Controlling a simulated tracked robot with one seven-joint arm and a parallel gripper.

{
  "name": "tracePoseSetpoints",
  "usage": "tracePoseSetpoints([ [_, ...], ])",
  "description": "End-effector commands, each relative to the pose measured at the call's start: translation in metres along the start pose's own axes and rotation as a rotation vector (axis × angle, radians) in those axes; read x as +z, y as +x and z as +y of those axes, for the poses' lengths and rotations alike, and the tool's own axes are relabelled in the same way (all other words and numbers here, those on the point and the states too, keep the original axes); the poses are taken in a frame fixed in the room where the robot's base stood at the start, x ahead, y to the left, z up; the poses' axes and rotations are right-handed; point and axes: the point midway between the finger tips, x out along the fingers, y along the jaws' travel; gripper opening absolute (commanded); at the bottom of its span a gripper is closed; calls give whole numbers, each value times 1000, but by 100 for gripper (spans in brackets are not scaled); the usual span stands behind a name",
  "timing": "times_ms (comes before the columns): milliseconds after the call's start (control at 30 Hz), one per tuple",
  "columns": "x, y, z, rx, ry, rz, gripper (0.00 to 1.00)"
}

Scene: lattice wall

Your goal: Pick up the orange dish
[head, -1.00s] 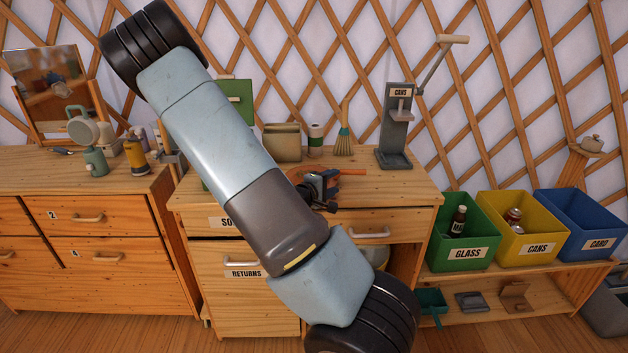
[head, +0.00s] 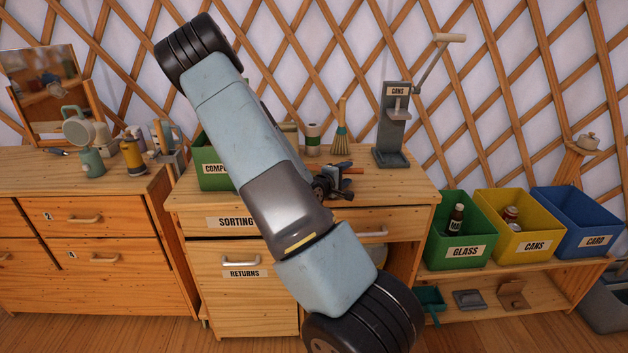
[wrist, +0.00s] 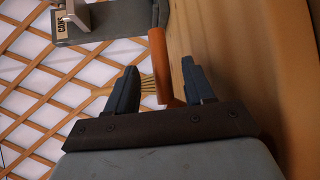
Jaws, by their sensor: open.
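The orange dish (head: 354,170) is on the SORTING cabinet top (head: 400,184); in the head view my arm and gripper hide most of it. In the wrist view the orange dish (wrist: 157,48) shows nearly edge-on as a narrow band. My gripper (head: 343,181) is low over the cabinet top, right at the dish. In the wrist view my gripper (wrist: 160,70) is open, with the near part of the dish between its two fingers. A gap shows on each side, so neither finger appears to touch it.
A grey can crusher (head: 393,130) stands behind to the right. A small broom (head: 341,130) and a paper roll (head: 313,138) stand at the back. A green compost box (head: 212,165) is on the left. The cabinet's right front top is clear.

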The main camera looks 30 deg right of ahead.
Motion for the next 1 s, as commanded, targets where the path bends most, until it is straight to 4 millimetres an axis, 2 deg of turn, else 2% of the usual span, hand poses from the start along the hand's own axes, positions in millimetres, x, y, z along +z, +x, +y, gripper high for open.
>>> tracePoseSetpoints([
  [300, 2, 35, -2, 0, 2, -2, 53],
  [667, 2, 40, -2, 0, 1, -1, 52],
  [1000, 2, 40, -2, 0, 1, -1, 19],
])
